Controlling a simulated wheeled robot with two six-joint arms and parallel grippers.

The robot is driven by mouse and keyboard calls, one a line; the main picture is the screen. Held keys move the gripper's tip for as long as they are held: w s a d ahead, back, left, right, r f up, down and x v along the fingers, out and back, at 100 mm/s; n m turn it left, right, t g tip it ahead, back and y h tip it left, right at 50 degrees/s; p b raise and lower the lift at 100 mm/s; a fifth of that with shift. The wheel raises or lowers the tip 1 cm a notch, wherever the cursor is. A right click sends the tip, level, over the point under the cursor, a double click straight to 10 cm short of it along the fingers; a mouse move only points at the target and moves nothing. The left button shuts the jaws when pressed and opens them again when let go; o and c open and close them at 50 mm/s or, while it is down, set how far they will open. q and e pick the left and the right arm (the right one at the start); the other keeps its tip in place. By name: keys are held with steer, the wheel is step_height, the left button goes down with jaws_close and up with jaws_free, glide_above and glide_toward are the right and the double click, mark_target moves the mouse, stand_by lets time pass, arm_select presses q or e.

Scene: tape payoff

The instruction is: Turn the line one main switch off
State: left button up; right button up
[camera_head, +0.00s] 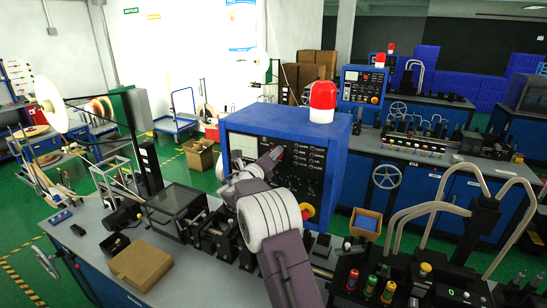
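The line one control box (330,140) is a blue cabinet with a black front panel (312,170) and a red beacon (323,97) on top. A red and yellow knob (308,211) sits low on the panel, partly hidden behind my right arm; whether it is the main switch I cannot tell. My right gripper (275,154) is up at the panel's upper left part, above and left of that knob. Its fingertips are small and dark here, so their opening and any contact are unclear. The arm hides the panel's lower left. My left gripper is out of view.
A cardboard box (141,265) lies on the bench at left. A machine with bent tubes (440,210) and coloured buttons stands at right. A second blue control box (362,86) with a beacon stands behind. The bench around the box is crowded.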

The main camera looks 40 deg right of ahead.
steer(key=shift+a+f, duration=0.1)
steer(key=shift+f, duration=0.1)
steer(key=b+v, duration=0.4)
steer(key=v, duration=0.5)
steer(key=shift+b, duration=0.4)
steer(key=shift+r, duration=0.1)
